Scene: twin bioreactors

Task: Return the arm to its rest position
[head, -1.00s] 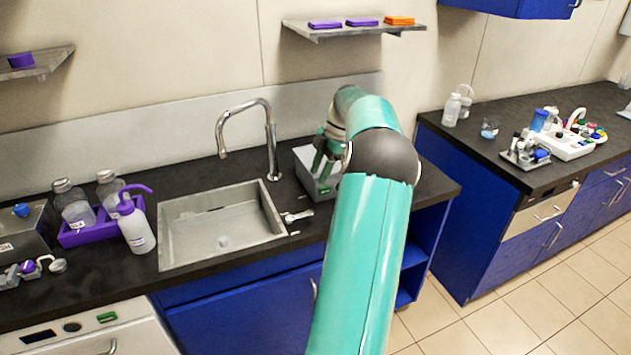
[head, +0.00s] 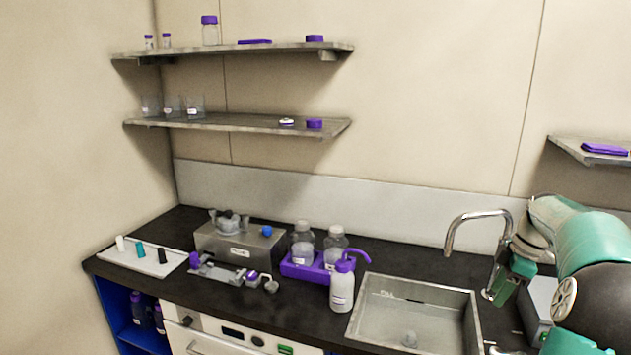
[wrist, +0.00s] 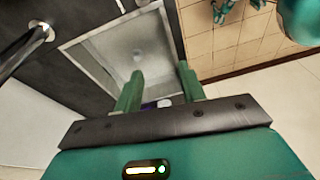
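My arm (head: 575,245) reaches in from the right edge of the head view, bent, its teal and black parts partly cut off. My gripper (head: 497,290) hangs next to the tap at the right side of the sink. In the wrist view, the two green fingers of my gripper (wrist: 159,82) stand apart. The sink shows beyond them, and nothing is clearly held. A small white and purple patch shows low between the fingers, and I cannot tell what it is.
The tap (head: 475,215) stands close to my gripper, behind the sink (head: 375,310). A grey box (head: 540,297) is beside my arm. A wash bottle (head: 342,290) and a purple bottle rack (head: 300,270) stand left of the sink. Shelves (head: 240,123) hang on the wall.

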